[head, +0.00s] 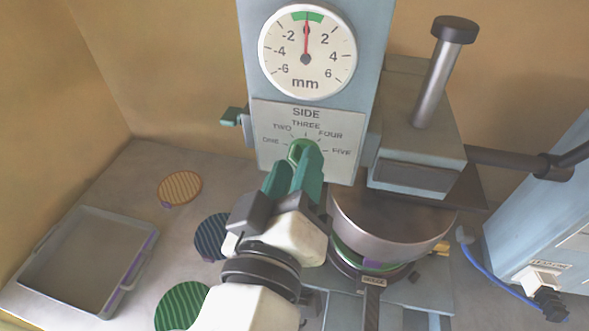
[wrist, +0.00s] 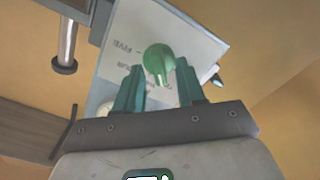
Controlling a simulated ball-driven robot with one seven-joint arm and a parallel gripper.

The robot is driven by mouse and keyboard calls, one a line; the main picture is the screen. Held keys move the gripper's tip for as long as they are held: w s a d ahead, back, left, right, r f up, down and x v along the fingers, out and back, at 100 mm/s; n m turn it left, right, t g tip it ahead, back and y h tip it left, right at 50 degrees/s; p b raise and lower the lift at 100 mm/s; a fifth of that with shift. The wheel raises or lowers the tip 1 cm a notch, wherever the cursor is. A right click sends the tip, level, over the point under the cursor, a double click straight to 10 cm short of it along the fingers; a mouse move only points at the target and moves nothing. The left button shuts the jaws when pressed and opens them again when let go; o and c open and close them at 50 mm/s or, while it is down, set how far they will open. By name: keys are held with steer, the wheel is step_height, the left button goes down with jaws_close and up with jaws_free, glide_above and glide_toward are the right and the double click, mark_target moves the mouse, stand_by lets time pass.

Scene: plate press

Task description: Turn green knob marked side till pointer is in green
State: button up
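The green knob (head: 300,147) sits on the SIDE panel (head: 270,125), ringed by the labels ONE to FIVE. Its mark is too small and covered to read. The dial (head: 306,77) above it has a red pointer (head: 306,40) standing straight up at 0, within the green band (head: 302,16) at the top. My gripper (head: 299,168) reaches up to the knob with its green fingers. In the wrist view the knob (wrist: 158,57) shows between the fingertips of my gripper (wrist: 159,68), with small gaps on both sides.
A press head (head: 418,165) with a tall handle (head: 440,70) stands right of the panel, above a round metal pot (head: 400,220). Discs in orange (head: 180,187), dark blue (head: 209,238) and green (head: 181,305) lie left. A grey tray (head: 60,225) is at far left.

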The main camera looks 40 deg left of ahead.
steer(key=shift+s, duration=0.1)
steer(key=b+v, duration=0.1)
steer(key=v, duration=0.9)
steer(key=shift+s+d+b, duration=0.2)
steer(key=shift+s+b, duration=0.1)
steer(key=shift+b, duration=0.1)
